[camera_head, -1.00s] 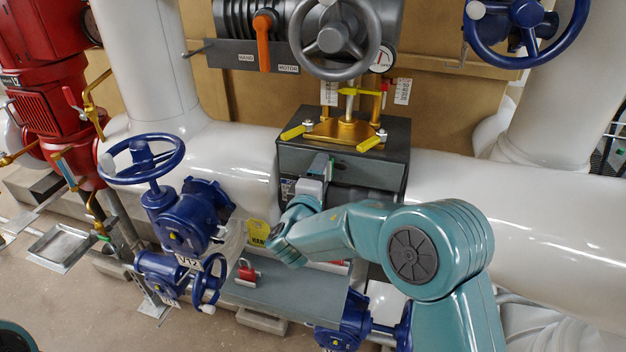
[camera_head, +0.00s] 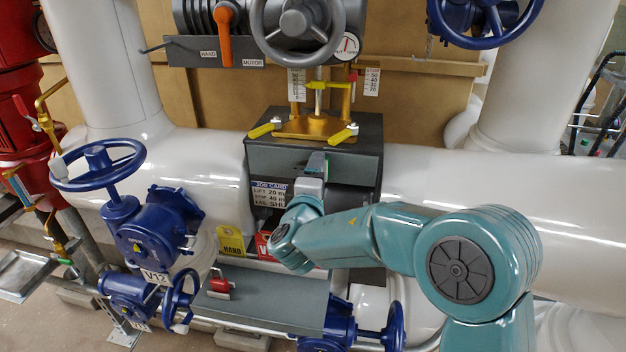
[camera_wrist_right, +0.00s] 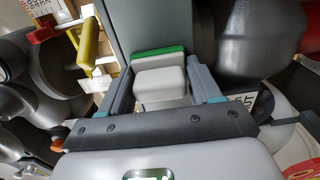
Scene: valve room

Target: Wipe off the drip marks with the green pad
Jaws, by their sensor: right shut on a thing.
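The green pad (camera_wrist_right: 158,52) shows in the right wrist view as a thin green strip on a pale grey block (camera_wrist_right: 162,86). My right gripper (camera_wrist_right: 160,80) is shut on this block, one finger on each side. In the head view my right gripper (camera_head: 312,182) is in front of the dark grey valve box (camera_head: 262,152), around the middle of its front face. A bit of green (camera_head: 326,162) shows at its tip. The pad faces the box; I cannot tell whether it touches. I cannot make out drip marks. My left gripper is not in view.
A job card (camera_head: 269,194) is on the box front, left of the gripper. Yellow handles (camera_head: 264,130) and a brass plate (camera_head: 313,128) sit on top. Below are a grey shelf (camera_head: 265,300) with a red padlock (camera_head: 219,285), a yellow tag (camera_head: 231,240) and blue valves (camera_head: 160,228).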

